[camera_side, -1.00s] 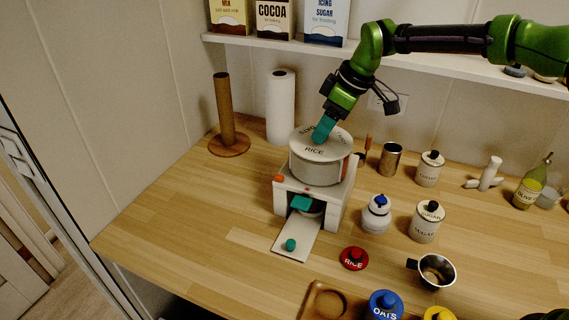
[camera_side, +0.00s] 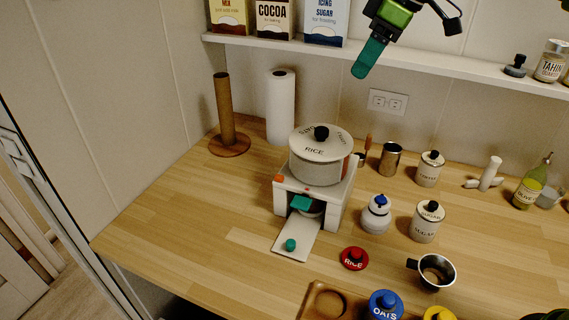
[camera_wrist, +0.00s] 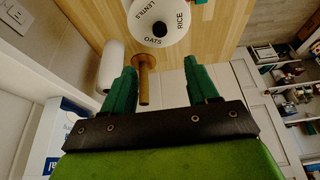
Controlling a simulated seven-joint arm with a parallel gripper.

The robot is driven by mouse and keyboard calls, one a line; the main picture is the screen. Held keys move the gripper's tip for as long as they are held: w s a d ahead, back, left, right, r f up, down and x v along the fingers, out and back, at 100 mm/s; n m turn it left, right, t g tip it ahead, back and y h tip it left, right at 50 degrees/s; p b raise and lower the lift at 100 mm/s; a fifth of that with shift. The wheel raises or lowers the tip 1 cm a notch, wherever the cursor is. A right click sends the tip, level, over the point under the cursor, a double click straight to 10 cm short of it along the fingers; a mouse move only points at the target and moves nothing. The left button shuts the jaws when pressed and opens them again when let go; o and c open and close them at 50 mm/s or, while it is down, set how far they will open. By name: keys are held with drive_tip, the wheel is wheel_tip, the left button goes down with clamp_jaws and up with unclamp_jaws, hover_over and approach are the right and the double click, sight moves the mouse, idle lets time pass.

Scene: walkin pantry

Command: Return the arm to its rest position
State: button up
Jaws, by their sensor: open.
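My gripper (camera_side: 369,58) hangs in the air at the top of the side view, in front of the shelf and above the counter. Its teal fingers also show in the wrist view (camera_wrist: 156,90), spread apart with nothing between them. The green arm behind it is mostly cut off by the top edge. Below and to the left, a white round canister (camera_side: 318,168) with a lettered lid and black knob sits on a white dispenser stand (camera_side: 283,207). The gripper is well clear of it. The canister's lid (camera_wrist: 160,18) is at the top of the wrist view.
A shelf (camera_side: 450,66) with boxes and jars runs along the wall near my gripper. A wooden post (camera_side: 226,110) and a paper roll (camera_side: 281,108) stand at the back left. Jars, a metal cup (camera_side: 437,270) and a red lid (camera_side: 354,258) are on the counter.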

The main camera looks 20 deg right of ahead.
drive_tip(key=shift+r, duration=0.2)
drive_tip(key=s+d+f+m+t, duration=0.1)
drive_tip(key=s+d+f+m, duration=0.2)
drive_tip(key=s, duration=0.5)
drive_tip(key=s+d+f+m+t, duration=0.1)
drive_tip(key=s+d+f+m, duration=0.3)
drive_tip(key=s, duration=0.4)
drive_tip(key=s+d+f+m+t+h, duration=0.1)
drive_tip(key=s+d+f+m+t, duration=0.1)
drive_tip(key=s+m, duration=0.4)
wheel_tip(320, 180, down, 2)
drive_tip(key=s+d, duration=0.1)
drive_tip(key=s, duration=0.1)
drive_tip(key=shift+s+d+f, duration=0.15)
drive_tip(key=shift+s+d, duration=0.05)
drive_tip(key=shift+s, duration=0.1)
